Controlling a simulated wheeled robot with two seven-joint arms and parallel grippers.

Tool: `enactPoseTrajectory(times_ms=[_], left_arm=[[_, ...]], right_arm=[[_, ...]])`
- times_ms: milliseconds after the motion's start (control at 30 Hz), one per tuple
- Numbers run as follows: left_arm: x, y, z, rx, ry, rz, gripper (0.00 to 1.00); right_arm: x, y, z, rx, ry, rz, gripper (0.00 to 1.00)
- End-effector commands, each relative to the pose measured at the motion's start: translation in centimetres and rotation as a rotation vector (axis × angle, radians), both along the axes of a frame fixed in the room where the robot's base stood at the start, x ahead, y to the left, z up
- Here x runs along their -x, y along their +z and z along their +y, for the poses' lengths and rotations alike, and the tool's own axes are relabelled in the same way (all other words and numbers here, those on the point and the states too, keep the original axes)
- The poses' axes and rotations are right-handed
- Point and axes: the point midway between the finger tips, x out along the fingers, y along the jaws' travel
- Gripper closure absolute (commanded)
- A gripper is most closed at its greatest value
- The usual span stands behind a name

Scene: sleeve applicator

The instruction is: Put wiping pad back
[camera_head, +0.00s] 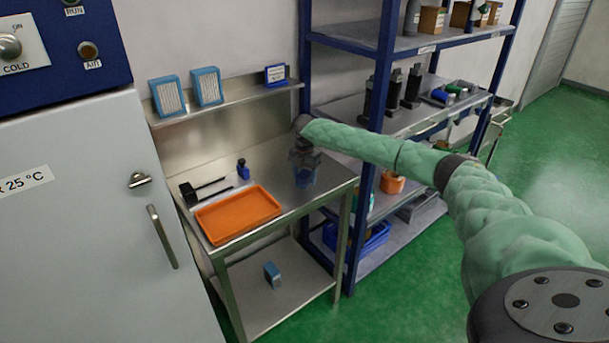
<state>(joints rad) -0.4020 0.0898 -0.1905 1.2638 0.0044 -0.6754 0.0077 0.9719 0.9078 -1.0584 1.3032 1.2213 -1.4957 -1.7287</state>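My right gripper (304,160) points down over the right end of the steel table (270,165). A small blue object (306,179), perhaps the wiping pad, shows right at its fingertips. The fingers are small and blend with it, so I cannot tell whether they are shut on it or whether it touches the table. My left gripper is not in view. Two blue-framed blocks with pale ribbed faces (167,97) (207,87) stand on the wall shelf. A similar small blue and grey block (272,274) stands on the table's lower shelf.
An orange tray (238,213) lies at the table's front left. Black tools (205,190) and a small blue bottle (243,169) lie behind it. A blue-posted rack (375,110) stands close right; a grey cabinet (80,220) stands left. A small blue sign (275,74) is on the wall shelf.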

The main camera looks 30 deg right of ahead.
Motion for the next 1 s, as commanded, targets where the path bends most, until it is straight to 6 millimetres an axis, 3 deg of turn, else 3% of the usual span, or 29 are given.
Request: enactPoseTrajectory(times_ms=[467,1000], left_arm=[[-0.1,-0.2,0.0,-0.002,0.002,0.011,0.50],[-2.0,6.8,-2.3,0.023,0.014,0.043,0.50]], right_arm=[[-0.1,1.0,0.0,0.000,0.000,-0.001,0.35],[0.0,10.1,0.0,-0.001,0.000,-0.002,0.35]])
